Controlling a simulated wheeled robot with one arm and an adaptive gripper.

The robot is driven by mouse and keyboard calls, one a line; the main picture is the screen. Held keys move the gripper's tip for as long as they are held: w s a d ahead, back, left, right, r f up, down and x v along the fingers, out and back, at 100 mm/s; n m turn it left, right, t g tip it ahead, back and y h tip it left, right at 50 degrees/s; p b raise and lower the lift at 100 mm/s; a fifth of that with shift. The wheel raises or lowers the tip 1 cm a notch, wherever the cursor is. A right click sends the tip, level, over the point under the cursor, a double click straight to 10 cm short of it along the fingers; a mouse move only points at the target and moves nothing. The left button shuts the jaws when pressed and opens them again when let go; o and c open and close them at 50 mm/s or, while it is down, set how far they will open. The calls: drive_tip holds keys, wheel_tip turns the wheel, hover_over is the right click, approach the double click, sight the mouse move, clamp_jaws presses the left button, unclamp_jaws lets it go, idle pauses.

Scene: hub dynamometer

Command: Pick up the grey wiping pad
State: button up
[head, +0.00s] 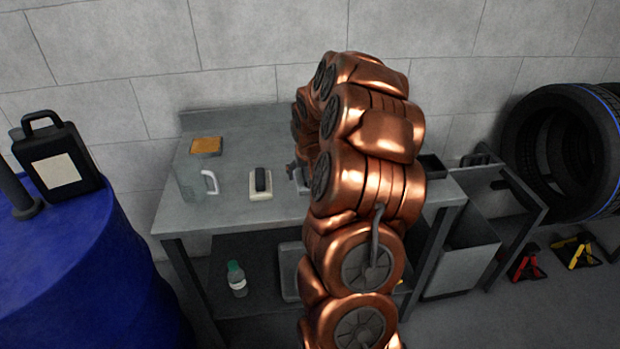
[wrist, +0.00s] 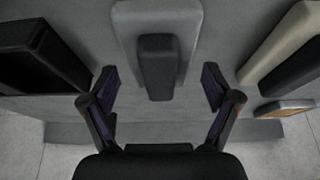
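The grey wiping pad (wrist: 127,30) has a light grey base with a darker grey raised grip on top. It lies on the steel bench, centred ahead of my gripper in the wrist view. My gripper (wrist: 158,84) is open and empty, its two fingers spread to either side of the pad's near end. I see no contact between the fingers and the pad. In the head view only a small part of the pad (head: 301,184) shows beside my copper arm, which hides the rest and most of my gripper.
A cream pad with a black grip (head: 260,193) lies left of the grey one. A black open box (head: 432,166) is at the right. A bottle (head: 237,280) stands on the lower shelf.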

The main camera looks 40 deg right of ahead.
sight(307, 171)
drive_tip(key=c, duration=0.9)
drive_tip(key=shift+r, duration=0.1)
drive_tip(key=shift+r+b, duration=0.55)
drive_tip(key=shift+r, duration=1.1)
drive_tip(key=s+a+b, duration=0.1)
drive_tip(key=s+a, duration=0.1)
drive_tip(key=a, duration=0.3)
drive_tip(key=s+a+r+b, duration=0.1)
drive_tip(key=s+a, duration=0.1)
drive_tip(key=a, duration=0.3)
drive_tip(key=s+a+b, duration=0.1)
drive_tip(key=s+a, duration=0.1)
drive_tip(key=a, duration=0.2)
drive_tip(key=shift+a+r, duration=0.25)
drive_tip(key=shift+a, duration=0.15)
